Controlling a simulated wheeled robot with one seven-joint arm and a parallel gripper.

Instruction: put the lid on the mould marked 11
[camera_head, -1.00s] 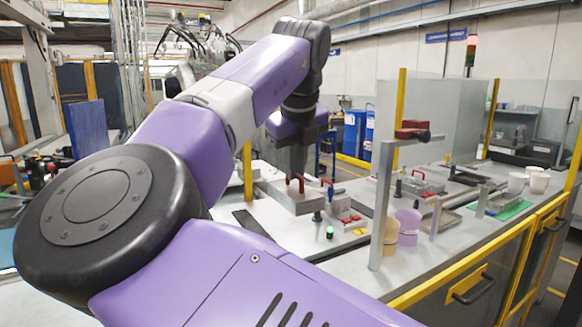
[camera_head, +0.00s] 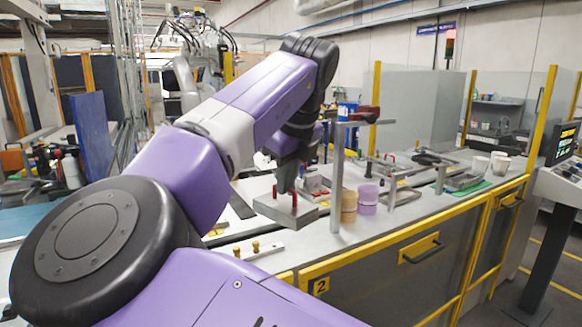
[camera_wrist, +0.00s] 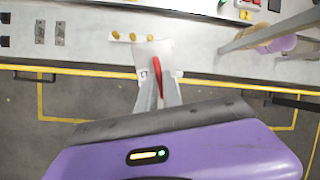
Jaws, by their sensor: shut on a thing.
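My gripper (camera_head: 288,182) is shut on the red handle of a flat grey lid (camera_head: 285,211). In the wrist view the gripper (camera_wrist: 158,84) grips the red handle (camera_wrist: 157,68) from both sides, with the grey lid (camera_wrist: 148,52) beyond it. The lid looks held above the bench near its front edge; its exact height is unclear. A grey fixture with red parts (camera_head: 316,185) stands just behind the lid, partly hidden by it. I cannot read a number 11 on anything, so the mould marked 11 cannot be picked out.
A grey upright post (camera_head: 337,180) with a red clamp stands right of the lid. Orange cups (camera_head: 348,205) and purple cups (camera_head: 368,200) stand beside it. Brass knobs (camera_head: 255,246) sit at the bench's front. White mugs (camera_head: 480,165) stand far right. A panel is marked 2 (camera_head: 320,287).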

